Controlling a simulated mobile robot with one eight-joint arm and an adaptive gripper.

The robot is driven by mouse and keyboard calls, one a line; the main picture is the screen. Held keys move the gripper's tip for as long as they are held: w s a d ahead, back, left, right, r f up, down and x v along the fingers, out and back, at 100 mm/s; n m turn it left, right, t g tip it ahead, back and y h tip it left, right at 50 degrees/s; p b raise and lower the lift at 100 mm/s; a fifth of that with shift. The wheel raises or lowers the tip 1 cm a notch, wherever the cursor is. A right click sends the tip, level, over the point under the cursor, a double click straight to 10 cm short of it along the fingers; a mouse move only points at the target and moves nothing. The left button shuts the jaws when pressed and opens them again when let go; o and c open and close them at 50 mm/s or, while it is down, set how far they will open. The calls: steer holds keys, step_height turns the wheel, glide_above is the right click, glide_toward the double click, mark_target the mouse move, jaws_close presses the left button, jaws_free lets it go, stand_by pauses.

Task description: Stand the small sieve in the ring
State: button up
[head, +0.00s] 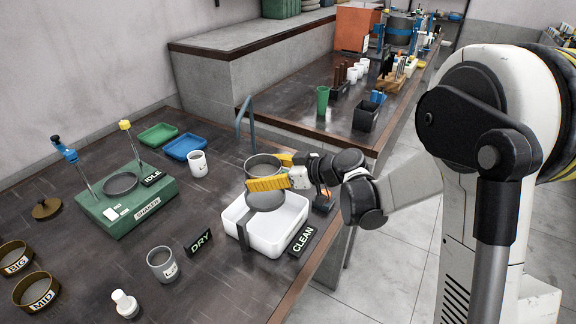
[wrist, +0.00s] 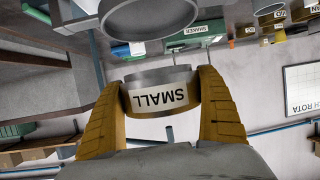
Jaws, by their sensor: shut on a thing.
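My gripper (head: 268,183) is shut on the small sieve (head: 262,163), above the white basin at the bench edge. In the wrist view the sieve (wrist: 160,93) sits between both yellow fingers. Its white SMALL label reads upside down there, below a grey rim. In the head view the near finger covers part of the sieve. A grey rounded part (head: 265,201) shows just below that finger; I cannot tell whether it belongs to the sieve. The green shaker (head: 140,210) carries a dark round seat (head: 121,182) between two posts. I cannot tell for sure which part is the ring.
The white basin (head: 285,240) has a dark strip across it, with DRY (head: 199,243) and CLEAN (head: 303,240) signs nearby. A grey cup (head: 162,264) and white cup (head: 198,163) flank open bench.

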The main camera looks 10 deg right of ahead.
mark_target(265, 196)
steer(key=shift+s+f+b, duration=0.1)
steer(key=shift+f+b, duration=0.3)
steer(key=shift+f, duration=0.15)
steer(key=shift+f+b, duration=1.7)
steer(key=shift+f, duration=0.65)
